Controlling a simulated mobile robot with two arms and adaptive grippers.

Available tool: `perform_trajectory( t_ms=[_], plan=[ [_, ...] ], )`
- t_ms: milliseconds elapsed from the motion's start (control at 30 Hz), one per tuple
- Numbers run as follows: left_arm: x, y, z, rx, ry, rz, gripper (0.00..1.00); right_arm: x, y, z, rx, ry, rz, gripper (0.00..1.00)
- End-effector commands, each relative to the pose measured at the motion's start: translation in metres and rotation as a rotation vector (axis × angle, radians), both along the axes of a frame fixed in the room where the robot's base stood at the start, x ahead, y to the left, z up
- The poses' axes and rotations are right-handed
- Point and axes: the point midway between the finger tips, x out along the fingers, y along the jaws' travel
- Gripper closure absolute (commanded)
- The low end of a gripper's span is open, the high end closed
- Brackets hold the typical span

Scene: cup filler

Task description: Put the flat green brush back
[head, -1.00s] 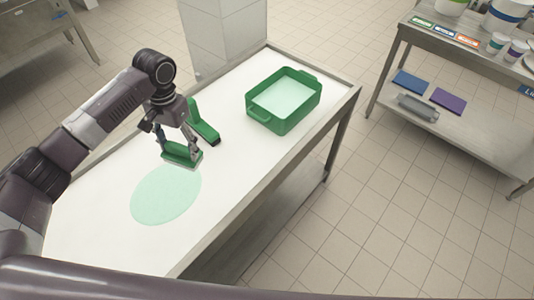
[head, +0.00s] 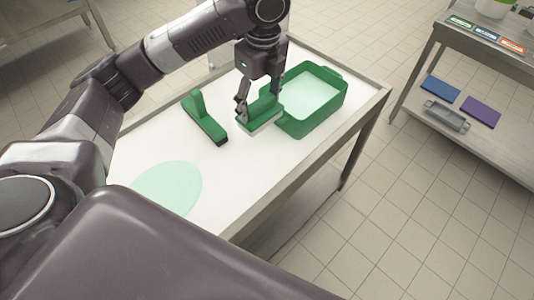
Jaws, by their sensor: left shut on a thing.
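My left gripper (head: 258,98) is shut on the flat green brush (head: 262,118), a green block with a pale underside. It holds the brush right beside the near left side of the green tub (head: 312,125). The brush overlaps the tub's left edge in the picture; I cannot tell whether they touch or how high the brush is above the table. The tub has pale liquid or a pale floor inside. My right gripper is not in view.
A green tool with a dark edge (head: 205,118) lies on the white table (head: 150,148), left of the held brush. A pale green round patch (head: 170,186) is on the table nearer to me. A shelf rack (head: 480,100) with blue and purple cloths stands at right.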

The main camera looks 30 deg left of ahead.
Motion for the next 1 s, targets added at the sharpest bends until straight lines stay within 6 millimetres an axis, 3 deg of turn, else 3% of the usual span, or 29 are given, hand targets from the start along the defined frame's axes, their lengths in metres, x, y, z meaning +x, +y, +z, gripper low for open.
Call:
perform_trajectory(
  t_ms=[433, 1000],
  plan=[
    [-0.002, 0.0, -0.115, 0.001, 0.006, 0.003, 0.71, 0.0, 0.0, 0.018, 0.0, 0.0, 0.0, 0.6],
    [0.0, 0.0, -0.183, 0.0, 0.001, 0.002, 0.71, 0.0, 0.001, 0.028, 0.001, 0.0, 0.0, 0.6]
  ],
)
